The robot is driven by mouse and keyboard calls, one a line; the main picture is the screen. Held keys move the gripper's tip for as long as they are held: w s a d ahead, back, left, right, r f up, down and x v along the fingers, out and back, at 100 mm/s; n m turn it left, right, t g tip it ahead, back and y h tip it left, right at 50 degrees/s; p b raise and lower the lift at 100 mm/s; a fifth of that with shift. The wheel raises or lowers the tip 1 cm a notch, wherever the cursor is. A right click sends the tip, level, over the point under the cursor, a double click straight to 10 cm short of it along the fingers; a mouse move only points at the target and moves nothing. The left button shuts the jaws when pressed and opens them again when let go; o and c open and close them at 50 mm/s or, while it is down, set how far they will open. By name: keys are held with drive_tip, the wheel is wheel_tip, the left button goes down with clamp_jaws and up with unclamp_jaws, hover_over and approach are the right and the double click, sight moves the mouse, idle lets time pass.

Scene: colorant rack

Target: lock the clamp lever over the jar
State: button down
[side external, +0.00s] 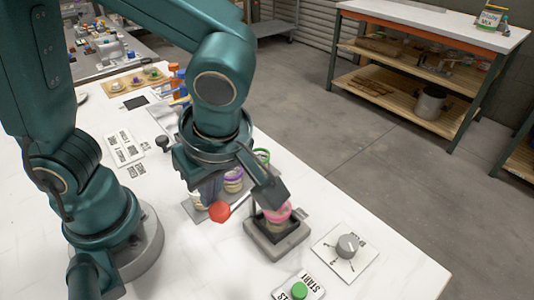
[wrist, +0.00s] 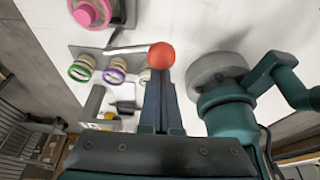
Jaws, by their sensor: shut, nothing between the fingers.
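The jar with a pink lid (side external: 277,212) stands in the grey clamp base (side external: 272,243) near the table's front edge. In the wrist view the pink lid (wrist: 90,12) is at the top left. The clamp lever (side external: 238,203) sticks out to the left of the jar and ends in a red ball knob (side external: 220,212). In the wrist view the red knob (wrist: 162,56) is just beyond the fingertips. My gripper (wrist: 161,84) is shut and empty, close to the knob; I cannot tell whether it touches it. My wrist partly hides the clamp in the side view.
Jars with purple (side external: 233,180) and green (side external: 262,156) rings stand in a rack beside the clamp. A dial (side external: 347,245) on a white plate and a green button (side external: 299,290) are nearby. Labelled cards (side external: 123,147) lie on the table at left.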

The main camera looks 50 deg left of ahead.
drive_tip(key=shift+w+d, duration=0.2)
drive_tip(key=shift+d, duration=1.15)
drive_tip(key=w+d+n, duration=0.1)
drive_tip(key=w+d, duration=0.3)
drive_tip(key=shift+w, duration=0.4)
drive_tip(key=shift+d+n, duration=0.1)
drive_tip(key=shift+n, duration=0.2)
drive_tip(key=s, duration=0.4)
wheel_tip(320, 180, up, 10)
drive_tip(key=w, duration=0.2)
drive_tip(key=shift+w+f+g, duration=0.25)
drive_tip(key=shift+w+g, duration=0.05)
drive_tip(key=shift+g, duration=0.1)
